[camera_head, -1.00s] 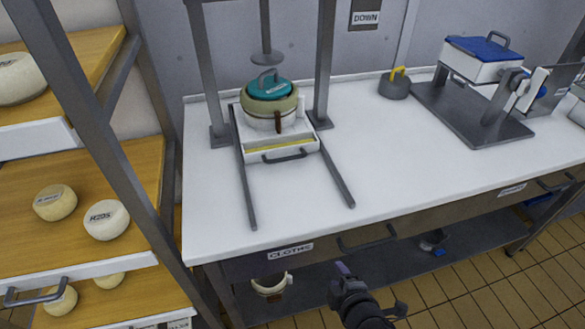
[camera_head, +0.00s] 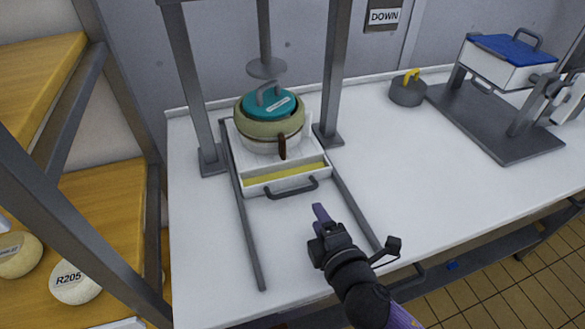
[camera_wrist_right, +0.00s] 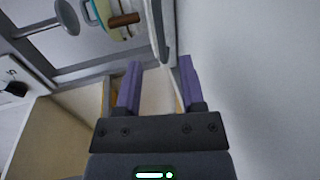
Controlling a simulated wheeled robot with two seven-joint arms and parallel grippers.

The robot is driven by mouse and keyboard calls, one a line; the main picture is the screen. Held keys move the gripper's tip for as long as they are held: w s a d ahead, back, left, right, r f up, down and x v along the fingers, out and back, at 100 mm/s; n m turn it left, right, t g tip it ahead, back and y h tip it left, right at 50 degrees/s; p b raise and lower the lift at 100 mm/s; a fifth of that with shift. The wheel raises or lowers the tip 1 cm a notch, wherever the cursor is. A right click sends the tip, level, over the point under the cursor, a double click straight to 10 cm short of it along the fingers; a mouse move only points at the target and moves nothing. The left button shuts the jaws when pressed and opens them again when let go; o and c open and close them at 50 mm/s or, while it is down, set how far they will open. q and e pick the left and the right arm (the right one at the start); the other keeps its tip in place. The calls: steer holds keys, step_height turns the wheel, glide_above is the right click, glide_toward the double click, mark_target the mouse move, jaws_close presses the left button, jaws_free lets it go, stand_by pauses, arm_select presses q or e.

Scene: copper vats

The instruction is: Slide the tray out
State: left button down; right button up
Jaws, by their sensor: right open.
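The white tray (camera_head: 256,187) sits between two dark rails under a press frame on the white worktop. A yellow strip shows inside it, and a dark grey bar handle (camera_head: 292,190) is on its front. A round pale green mould (camera_head: 258,130) with a teal lid stands on the tray. My right gripper (camera_head: 319,214) is in front of the handle, a little to its right, apart from it. In the right wrist view its purple fingers (camera_wrist_right: 158,82) are spread with nothing between them. My left gripper is not in view.
The press plate (camera_head: 266,68) hangs above the mould. The front part of the rails (camera_head: 250,240) is clear. A grey weight (camera_head: 408,90) and a blue-lidded box (camera_head: 505,62) on a stand are to the right. Cheese shelves (camera_head: 90,230) stand at the left.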

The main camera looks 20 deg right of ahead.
mark_target(302, 191)
steer(key=b+x, duration=0.2)
steer(key=x, duration=0.6)
steer(key=shift+w+f, duration=0.15)
steer(key=shift+w, duration=0.65)
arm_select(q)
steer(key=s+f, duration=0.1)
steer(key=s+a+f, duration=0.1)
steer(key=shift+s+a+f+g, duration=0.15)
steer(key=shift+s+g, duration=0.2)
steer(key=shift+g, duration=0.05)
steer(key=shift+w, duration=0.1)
arm_select(e)
jaws_close()
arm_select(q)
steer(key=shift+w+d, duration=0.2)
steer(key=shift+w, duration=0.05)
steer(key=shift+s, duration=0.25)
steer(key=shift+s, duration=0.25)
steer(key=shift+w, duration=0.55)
